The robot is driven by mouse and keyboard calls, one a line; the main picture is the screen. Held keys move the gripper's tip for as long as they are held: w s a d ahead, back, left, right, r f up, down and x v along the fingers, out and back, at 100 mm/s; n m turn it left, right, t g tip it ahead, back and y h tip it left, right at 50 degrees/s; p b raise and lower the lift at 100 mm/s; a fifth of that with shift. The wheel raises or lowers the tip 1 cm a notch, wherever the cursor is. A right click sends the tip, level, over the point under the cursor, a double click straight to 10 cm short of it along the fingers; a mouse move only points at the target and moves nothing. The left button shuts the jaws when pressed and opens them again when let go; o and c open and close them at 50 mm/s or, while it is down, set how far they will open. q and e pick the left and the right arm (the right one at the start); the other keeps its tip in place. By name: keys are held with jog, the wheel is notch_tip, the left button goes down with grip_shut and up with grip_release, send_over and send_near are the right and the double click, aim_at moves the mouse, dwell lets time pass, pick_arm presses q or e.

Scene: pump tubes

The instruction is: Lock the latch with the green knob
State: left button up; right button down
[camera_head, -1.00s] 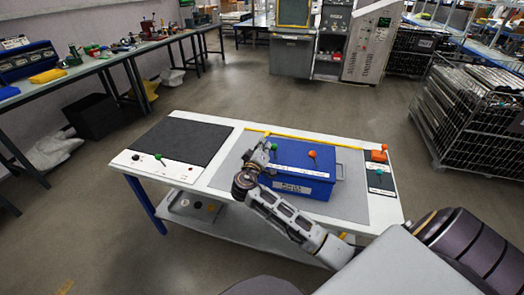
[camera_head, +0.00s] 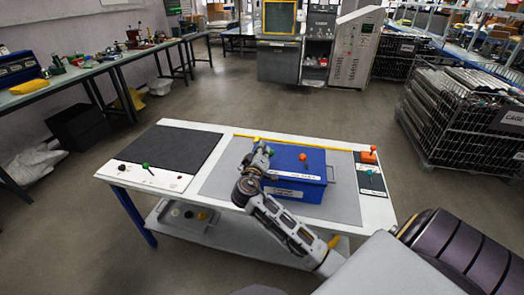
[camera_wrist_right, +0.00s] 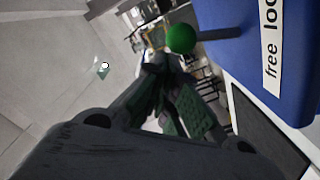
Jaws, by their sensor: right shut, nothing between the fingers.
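A blue box (camera_head: 313,189) with a white label stands on the grey mat of the white table. In the right wrist view the green knob (camera_wrist_right: 181,38) sits on the end of a dark lever from the blue box wall (camera_wrist_right: 222,60), beside a label reading "free lo...". My right gripper (camera_head: 262,148) is at the box's left end. Its fingers (camera_wrist_right: 165,85) are shut and empty, just beside the knob; I cannot tell if they touch it. In the head view the gripper mostly hides this knob. My left gripper is out of view.
An orange knob (camera_head: 302,157) stands on the box, right of my gripper. Another green knob (camera_head: 145,165) is on the table's left strip by a black mat (camera_head: 172,146). An orange part (camera_head: 369,154) stands at the table's right end. A wire cage (camera_head: 465,115) is beyond on the right.

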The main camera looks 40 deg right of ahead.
jog(key=shift+s+a, duration=0.3)
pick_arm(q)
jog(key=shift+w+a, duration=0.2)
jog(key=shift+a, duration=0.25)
pick_arm(e)
jog(key=v, duration=1.1)
jog(key=shift+a, duration=0.15)
